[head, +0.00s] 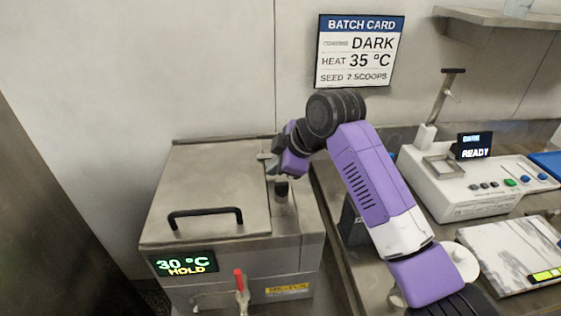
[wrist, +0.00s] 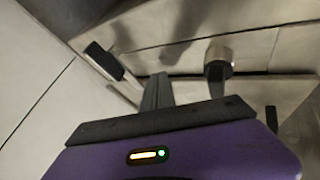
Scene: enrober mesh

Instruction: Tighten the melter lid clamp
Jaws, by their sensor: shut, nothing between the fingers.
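The melter (head: 290,255) is a steel box with a flat lid (head: 205,170) that looks closed. A dark knob on a metal fitting (head: 281,188), which looks like the lid clamp, sits at the lid's right edge. My gripper (head: 267,160) is over the lid's right edge, just behind and above this knob. In the wrist view my gripper (wrist: 157,92) is shut and empty. A round metal-and-black knob (wrist: 218,62) stands beside the fingers there, apart from them in the picture. I cannot tell how tight the clamp is.
The lid has a black handle (head: 205,214). The melter's display (head: 183,263) reads 30 °C HOLD, and a red lever (head: 239,280) is at its front. A batch card (head: 359,51) asks for dark, 35 °C. A white machine (head: 470,180) reading READY stands on the right counter.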

